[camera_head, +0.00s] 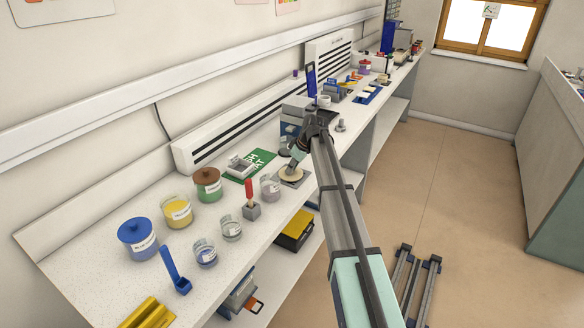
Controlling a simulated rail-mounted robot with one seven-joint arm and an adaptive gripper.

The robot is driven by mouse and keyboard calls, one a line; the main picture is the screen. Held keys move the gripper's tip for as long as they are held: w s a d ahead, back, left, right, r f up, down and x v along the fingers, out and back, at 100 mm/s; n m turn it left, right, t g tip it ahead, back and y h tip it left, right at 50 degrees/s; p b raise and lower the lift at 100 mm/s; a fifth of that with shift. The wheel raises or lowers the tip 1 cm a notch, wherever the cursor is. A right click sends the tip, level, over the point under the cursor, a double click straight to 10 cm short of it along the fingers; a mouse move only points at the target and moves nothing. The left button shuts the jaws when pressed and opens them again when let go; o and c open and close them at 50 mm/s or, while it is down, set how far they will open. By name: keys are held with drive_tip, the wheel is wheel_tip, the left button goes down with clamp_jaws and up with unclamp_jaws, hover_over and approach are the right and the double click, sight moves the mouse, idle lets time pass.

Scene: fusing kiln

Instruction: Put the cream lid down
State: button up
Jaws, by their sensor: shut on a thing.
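The cream lid (291,175) is a pale round disc at the middle of the bench, over a grey square pad (302,184). My gripper (292,166) reaches down from the upper right and is shut on the lid from above. The fingertips are small and partly hidden here. I cannot tell whether the lid touches the pad or is just above it. A clear glass jar (270,188) with an open top stands just left of the lid.
Blue (138,240) and yellow (177,211) jars are further left. The bench's front edge is close to the pad.

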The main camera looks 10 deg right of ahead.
drive_tip(key=o, duration=0.8)
drive_tip(key=shift+r, duration=0.2)
drive_tip(key=b+v, duration=0.2)
drive_tip(key=v, duration=1)
drive_tip(key=shift+f, duration=0.1)
